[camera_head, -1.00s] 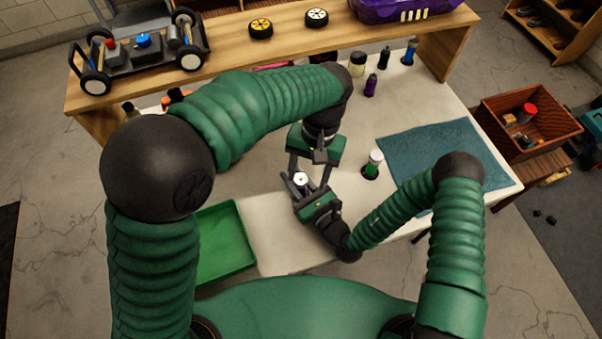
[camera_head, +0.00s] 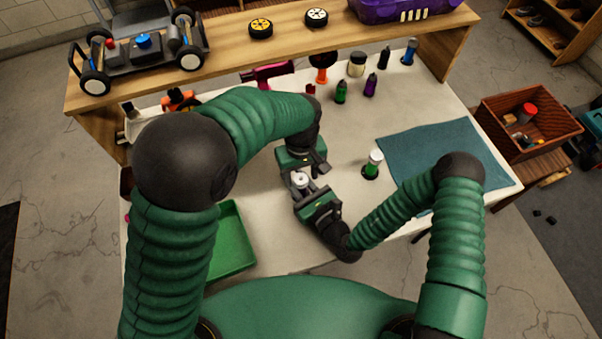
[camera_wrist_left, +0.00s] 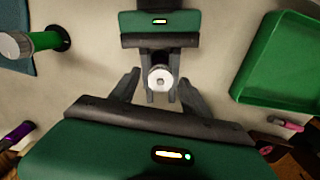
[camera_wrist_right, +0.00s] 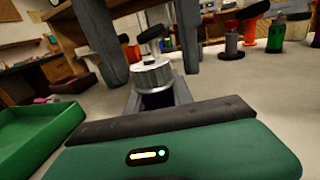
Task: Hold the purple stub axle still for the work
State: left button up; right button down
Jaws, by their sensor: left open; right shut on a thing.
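A small part with a round silver top (camera_head: 301,179) is held upright in my right gripper (camera_head: 305,190). It also shows in the left wrist view (camera_wrist_left: 160,78) and the right wrist view (camera_wrist_right: 153,76). In the head view the left fingers are partly hidden.
A green tray (camera_head: 235,244) lies at the table's left front. A white-capped green bottle (camera_head: 373,165) stands close right of the grippers. A blue mat (camera_head: 433,150) lies to the right. Several bottles and a pink tool (camera_head: 268,72) stand behind, under a wooden shelf (camera_head: 230,40).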

pick_arm(q)
grip_shut()
dwell(0.4)
jog(key=shift+m, duration=0.4)
jog(key=m, duration=0.3)
jog(key=shift+m, duration=0.3)
jog(key=m, duration=0.4)
jog(key=shift+m, duration=0.4)
grip_release()
